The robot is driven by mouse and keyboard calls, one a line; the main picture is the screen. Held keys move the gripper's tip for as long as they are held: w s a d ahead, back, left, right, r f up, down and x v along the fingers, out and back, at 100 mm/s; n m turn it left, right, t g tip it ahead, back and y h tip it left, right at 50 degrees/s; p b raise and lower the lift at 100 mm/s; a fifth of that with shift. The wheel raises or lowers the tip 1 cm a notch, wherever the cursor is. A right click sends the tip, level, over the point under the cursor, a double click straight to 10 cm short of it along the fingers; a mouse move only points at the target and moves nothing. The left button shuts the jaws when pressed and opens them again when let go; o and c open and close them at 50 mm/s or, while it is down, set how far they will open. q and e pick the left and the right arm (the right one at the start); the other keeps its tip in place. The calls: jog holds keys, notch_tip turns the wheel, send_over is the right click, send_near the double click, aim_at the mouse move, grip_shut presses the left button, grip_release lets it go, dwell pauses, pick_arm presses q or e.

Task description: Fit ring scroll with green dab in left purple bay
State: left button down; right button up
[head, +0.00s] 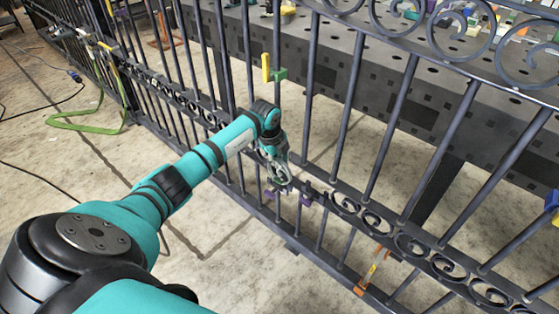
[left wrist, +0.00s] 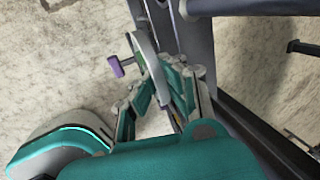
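My left gripper (head: 274,156) reaches down to the lower part of the dark gate, and it also shows in the left wrist view (left wrist: 158,100). Its fingers close around the near edge of a grey ring scroll (left wrist: 148,62), seen nearly edge-on. In the head view the ring (head: 281,181) hangs just below the fingers, close to the gate's lower rail. Purple bay pieces (head: 305,199) sit on the lower rail beside the ring; one purple piece (left wrist: 117,66) is left of the ring in the wrist view.
The gate's upright bars (head: 350,95) and scrollwork rail (head: 410,247) stand close around my gripper. A yellow and green piece (head: 275,74) is on a bar above. An orange piece (head: 369,276) is low on the right. A perforated dark table (head: 400,80) stands behind the gate.

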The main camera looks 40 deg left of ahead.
pick_arm(q)
jog(key=shift+f+b, duration=0.8)
jog(key=shift+f, duration=0.9)
dwell(1.3)
jog(key=c, duration=1.4)
grip_release()
jog(key=shift+r, duration=0.1)
jog(key=shift+r, duration=0.45)
jog(key=v, duration=1.1)
jog(key=shift+s, duration=0.2)
